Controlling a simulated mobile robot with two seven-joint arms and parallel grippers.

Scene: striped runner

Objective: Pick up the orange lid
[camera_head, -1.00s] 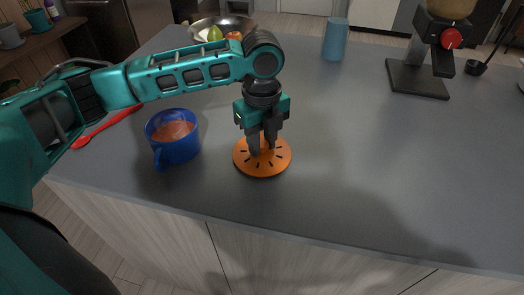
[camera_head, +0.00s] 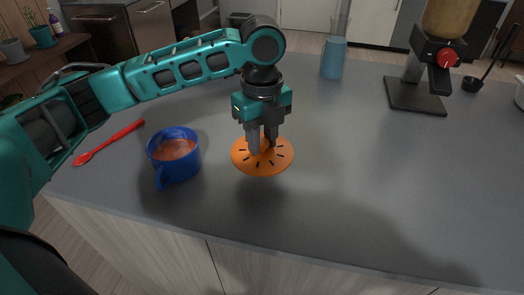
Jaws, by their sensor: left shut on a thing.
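The orange lid (camera_head: 264,166) is a flat round disc with dark slots around it. My left gripper (camera_head: 262,148) points down at its middle, with its fingers shut on the lid's centre. The fingers hide the part they grip. The lid appears slightly above the grey counter, though the gap is hard to judge. My right gripper does not show.
A blue mug (camera_head: 176,158) with brown liquid stands just left of the lid. A red spoon (camera_head: 110,142) lies farther left. A blue cup (camera_head: 334,58) and a dispenser (camera_head: 417,97) stand farther back. The counter (camera_head: 370,165) to the right is clear.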

